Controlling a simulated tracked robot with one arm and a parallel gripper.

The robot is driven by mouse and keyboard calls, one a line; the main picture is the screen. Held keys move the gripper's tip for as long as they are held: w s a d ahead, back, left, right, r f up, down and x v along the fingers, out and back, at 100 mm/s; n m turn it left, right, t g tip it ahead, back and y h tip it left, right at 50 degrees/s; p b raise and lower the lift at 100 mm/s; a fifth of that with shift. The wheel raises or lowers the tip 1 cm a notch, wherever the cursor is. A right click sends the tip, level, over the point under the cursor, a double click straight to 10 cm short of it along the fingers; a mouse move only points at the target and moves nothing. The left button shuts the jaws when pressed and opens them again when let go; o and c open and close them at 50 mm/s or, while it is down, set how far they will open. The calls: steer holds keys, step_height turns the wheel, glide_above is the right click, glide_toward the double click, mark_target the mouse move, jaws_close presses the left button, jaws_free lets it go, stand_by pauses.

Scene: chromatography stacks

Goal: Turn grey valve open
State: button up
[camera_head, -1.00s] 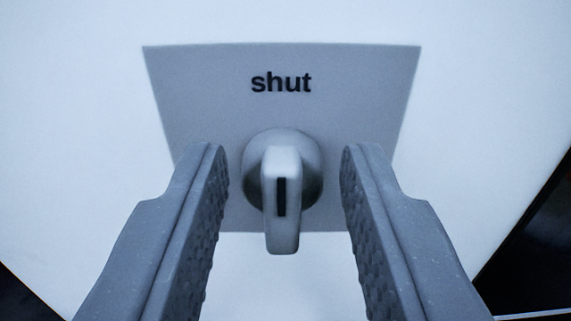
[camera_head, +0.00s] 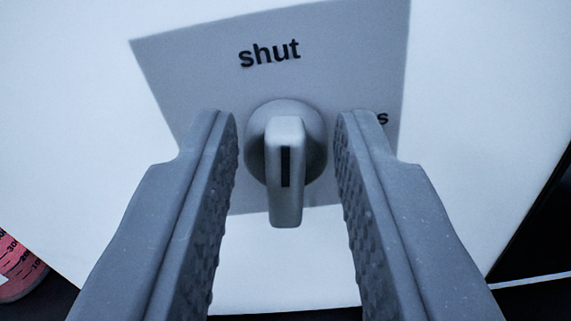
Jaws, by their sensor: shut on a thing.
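The grey valve (camera_head: 286,180) is a round knob with a bar handle and a dark mark on it. It sits on a grey plate (camera_head: 190,60) with the word "shut" above the knob. Part of another word, an "s", shows at the right, mostly hidden by the right finger. The handle stands upright in the picture, while the plate is tilted.
The plate is on a white panel (camera_head: 480,70). A red graduated vessel (camera_head: 18,265) shows at the lower left edge. Dark areas lie beyond the panel at the lower left and right.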

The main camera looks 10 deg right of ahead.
steer(key=m+b, duration=0.2)
steer(key=m, duration=0.1)
steer(key=shift+d+f+m+b, duration=0.2)
steer(key=shift+f+m+b, duration=0.1)
steer(key=shift+b, duration=0.1)
steer(key=m+b, duration=0.4)
steer(key=shift+s+d+f+m, duration=0.1)
steer(key=shift+d+f+m, duration=0.1)
steer(key=shift+d+m, duration=0.1)
steer(key=m+b, duration=0.3)
steer(key=f+m+b, duration=0.1)
steer(key=m+b, duration=0.1)
steer(key=b, duration=0.1)
steer(key=shift+d+m, duration=0.1)
steer(key=shift+m, duration=0.3)
steer(key=shift+c, duration=0.2)
steer(key=shift+s+r+m+b, duration=0.1)
steer(key=shift+m+b, duration=0.4)
steer(key=shift+b, duration=0.2)
jaws_close()
steer(key=shift+m+b, duration=0.3)
steer(key=shift+m, duration=0.1)
steer(key=shift+d, duration=0.1)
steer(key=o, duration=0.6)
jaws_free()
steer(key=shift+r, duration=0.1)
steer(key=shift+o, duration=0.2)
steer(key=shift+r, duration=0.15)
